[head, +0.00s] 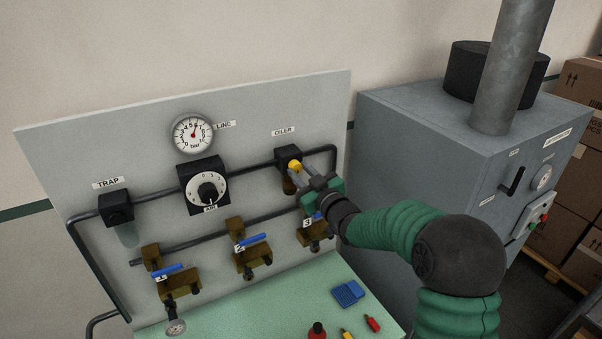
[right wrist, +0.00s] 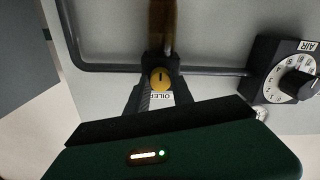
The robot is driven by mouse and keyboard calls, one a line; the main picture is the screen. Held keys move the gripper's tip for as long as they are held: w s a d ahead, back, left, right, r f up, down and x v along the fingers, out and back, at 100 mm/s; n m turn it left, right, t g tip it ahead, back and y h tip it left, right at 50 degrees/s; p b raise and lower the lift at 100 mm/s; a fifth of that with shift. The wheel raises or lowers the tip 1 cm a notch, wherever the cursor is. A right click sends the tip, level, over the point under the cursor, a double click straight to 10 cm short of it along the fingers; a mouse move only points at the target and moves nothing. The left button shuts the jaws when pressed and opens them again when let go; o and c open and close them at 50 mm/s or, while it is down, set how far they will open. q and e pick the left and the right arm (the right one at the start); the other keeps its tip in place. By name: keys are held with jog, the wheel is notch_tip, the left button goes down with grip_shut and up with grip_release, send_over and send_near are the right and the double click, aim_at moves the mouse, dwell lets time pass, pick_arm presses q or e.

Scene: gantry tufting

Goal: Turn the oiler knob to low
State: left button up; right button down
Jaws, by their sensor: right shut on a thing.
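The oiler (head: 287,153) is a black block on the pipe at the panel's upper right, under a label reading OILER. Its small yellow knob (head: 294,165) faces out; it also shows in the right wrist view (right wrist: 160,79), with a dark mark running roughly upright there. My right gripper (head: 302,171) reaches in from the right and is shut on the yellow knob, one finger on each side in the wrist view. The fingers partly cover the knob, and no low mark is readable. My left gripper is not in view.
The panel (head: 270,105) also carries a gauge (head: 193,134), a black AIR dial (head: 208,191), a TRAP block (head: 116,208) and several blue-handled valves (head: 250,243). A grey cabinet (head: 420,140) stands right.

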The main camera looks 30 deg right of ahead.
jog(key=shift+f+n+b, duration=0.3)
jog(key=shift+b, duration=0.45)
jog(key=n+b, duration=1.1)
jog(key=b, duration=0.2)
jog(key=shift+f+b, duration=0.15)
jog(key=shift+b, duration=0.25)
jog(key=shift+n+b, duration=2.1)
jog(key=shift+n, duration=0.9)
jog(key=c, duration=1.2)
grip_release()
jog(key=shift+r, duration=0.2)
jog(key=shift+o, duration=0.5)
jog(key=shift+d+r, duration=0.1)
